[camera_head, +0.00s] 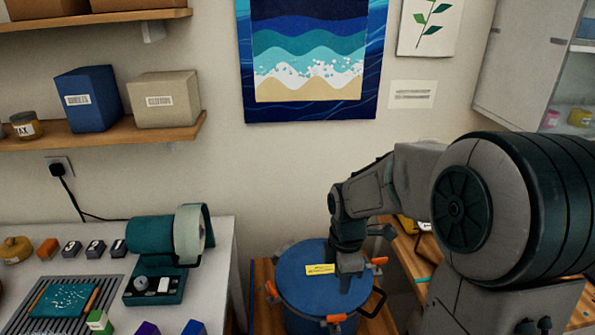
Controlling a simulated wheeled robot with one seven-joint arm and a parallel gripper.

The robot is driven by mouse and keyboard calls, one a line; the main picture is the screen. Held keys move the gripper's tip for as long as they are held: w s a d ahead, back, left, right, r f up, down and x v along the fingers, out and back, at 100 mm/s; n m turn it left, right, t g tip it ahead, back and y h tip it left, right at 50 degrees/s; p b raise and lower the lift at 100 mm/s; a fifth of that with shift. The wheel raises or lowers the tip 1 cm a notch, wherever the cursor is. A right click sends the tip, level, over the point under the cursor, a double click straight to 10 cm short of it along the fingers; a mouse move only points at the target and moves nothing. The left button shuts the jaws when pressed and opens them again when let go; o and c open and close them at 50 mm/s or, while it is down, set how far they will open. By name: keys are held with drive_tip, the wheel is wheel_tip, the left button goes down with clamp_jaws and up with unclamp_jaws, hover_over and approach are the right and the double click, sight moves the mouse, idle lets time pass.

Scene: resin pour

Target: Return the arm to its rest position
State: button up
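My arm reaches in from the right side of the head view and bends down toward the blue lidded pot (300,290). My gripper (350,283) points downward at the right part of the pot's lid. Its fingertips are small and dark here, so I cannot tell whether they are open or shut, or whether they touch the lid. The pot has orange clamps around its rim, a dark side handle and a yellow label on the lid.
A white bench (215,270) on the left carries a teal machine (150,240), a grille and several small blocks. Wooden shelves (150,130) hold boxes above it. A wooden table (412,262) with items lies behind my arm on the right. A wall cabinet (520,60) is at upper right.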

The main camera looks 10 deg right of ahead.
drive_tip(key=s+r+m+t+b, duration=0.1)
drive_tip(key=s+r+m+t, duration=0.2)
drive_tip(key=s+r+m, duration=0.5)
drive_tip(key=s+m, duration=0.6)
drive_tip(key=m, duration=0.4)
drive_tip(key=shift+s+r+t+b, duration=0.2)
drive_tip(key=shift+t+b, duration=0.1)
drive_tip(key=shift+t, duration=0.1)
